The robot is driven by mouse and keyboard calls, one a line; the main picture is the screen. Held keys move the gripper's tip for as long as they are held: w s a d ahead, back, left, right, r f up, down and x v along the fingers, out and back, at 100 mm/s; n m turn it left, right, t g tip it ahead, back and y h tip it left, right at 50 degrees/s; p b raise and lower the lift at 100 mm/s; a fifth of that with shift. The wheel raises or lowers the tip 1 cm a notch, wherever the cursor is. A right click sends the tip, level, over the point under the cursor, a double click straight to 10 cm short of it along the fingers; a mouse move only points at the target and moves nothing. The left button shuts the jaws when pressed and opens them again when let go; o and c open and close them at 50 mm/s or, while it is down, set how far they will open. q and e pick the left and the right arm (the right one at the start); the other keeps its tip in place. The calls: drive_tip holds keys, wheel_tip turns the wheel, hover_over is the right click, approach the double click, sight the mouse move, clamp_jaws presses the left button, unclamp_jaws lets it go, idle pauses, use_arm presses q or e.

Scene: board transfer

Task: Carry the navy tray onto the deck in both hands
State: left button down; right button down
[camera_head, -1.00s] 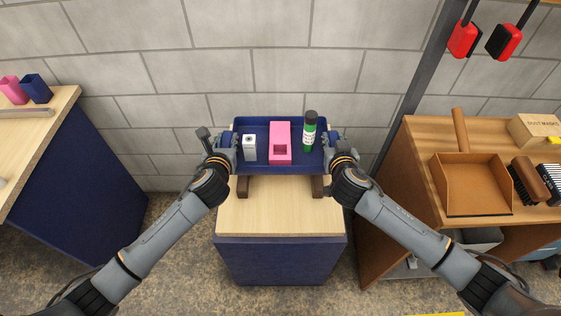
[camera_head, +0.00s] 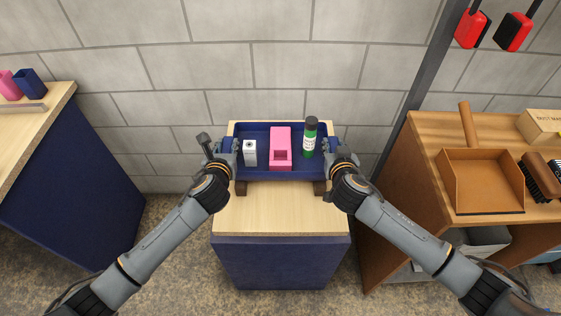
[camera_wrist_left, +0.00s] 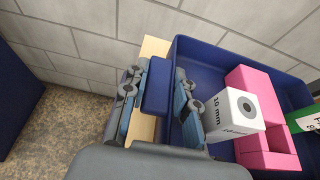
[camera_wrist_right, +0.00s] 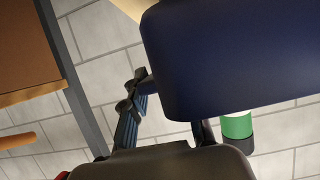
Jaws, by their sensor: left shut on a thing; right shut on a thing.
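The navy tray (camera_head: 262,172) is level over the light wooden top of a navy cabinet (camera_head: 280,222). It carries a white box marked 10 mm (camera_head: 250,153), a pink holder (camera_head: 280,146) and an upright green bottle with a black cap (camera_head: 310,138). My left gripper (camera_head: 229,148) is shut on the tray's left side; the left wrist view shows its fingers around a navy handle (camera_wrist_left: 157,86). My right gripper (camera_head: 338,150) is shut on the tray's right side. Two dark brown supports (camera_head: 241,187) show under the tray's front edge; I cannot tell whether it touches them.
A wooden-topped navy table (camera_head: 40,120) stands at the left. A wooden shelf unit (camera_head: 430,135) at the right holds an orange dustpan (camera_head: 482,180) and brushes. A grey post (camera_head: 420,75) rises beside it. A block wall is close behind the cabinet.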

use_arm(q)
drive_tip(key=shift+a+f+b, duration=0.15)
drive_tip(key=shift+f+b, duration=0.3)
drive_tip(key=shift+f, duration=0.2)
use_arm(e)
drive_tip(key=shift+d+f, duration=0.1)
drive_tip(key=shift+f, duration=0.55)
use_arm(q)
drive_tip(key=c, duration=1.4)
unclamp_jaws()
drive_tip(key=shift+f, duration=0.1)
drive_tip(key=shift+c, duration=0.2)
use_arm(e)
drive_tip(key=c, duration=1.4)
unclamp_jaws()
drive_tip(key=shift+f, duration=0.1)
drive_tip(key=shift+c, duration=0.2)
use_arm(q)
drive_tip(key=o, duration=0.4)
use_arm(e)
drive_tip(key=o, duration=0.4)
drive_tip(key=shift+s, duration=0.1)
use_arm(q)
drive_tip(key=v, duration=1.2)
use_arm(e)
drive_tip(key=v, duration=1.2)
